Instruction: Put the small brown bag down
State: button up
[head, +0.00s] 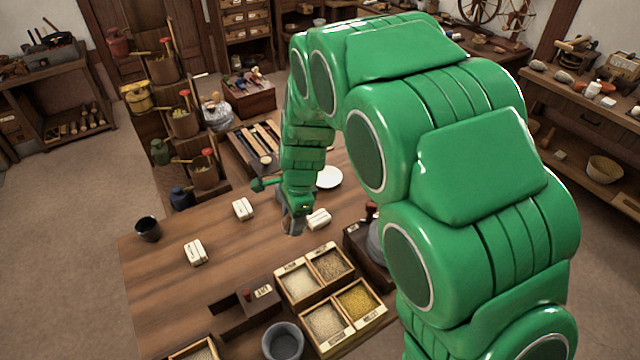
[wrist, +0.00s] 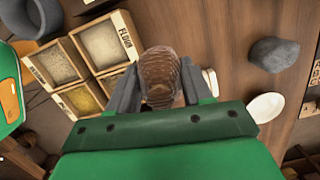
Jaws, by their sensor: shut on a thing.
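The small brown bag (wrist: 160,72) shows in the wrist view between the two grey fingers of my gripper (wrist: 160,88). It is brown with a ribbed, woven-looking surface. My gripper is shut on it. In the head view my gripper (head: 293,222) points down over the wooden table (head: 165,305), between white labelled packets and behind the grain bins. The bag is hard to make out there, and I cannot tell whether it touches the table.
White packets (head: 242,208), (head: 195,252) and (head: 318,219) lie nearby. Grain bins (head: 298,283), a wooden box (head: 240,313) and a grey bowl (head: 283,342) stand in front. A dark cup (head: 148,229) stands left, a white plate (head: 328,177) behind. The table's left part has bare room.

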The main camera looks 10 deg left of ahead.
jog(key=w+d+n, duration=0.1)
jog(key=w+d, duration=0.2)
jog(key=w, duration=0.8)
send_over(324, 181)
jog(key=shift+n, duration=0.3)
jog(key=shift+w+d+f, duration=0.15)
jog(key=shift+f, duration=2.05)
jog(key=shift+w+d+f, duration=0.1)
jog(key=shift+f, duration=3.55)
jog(key=shift+f, duration=0.3)
jog(key=o, duration=1.1)
jog(key=shift+r, duration=0.1)
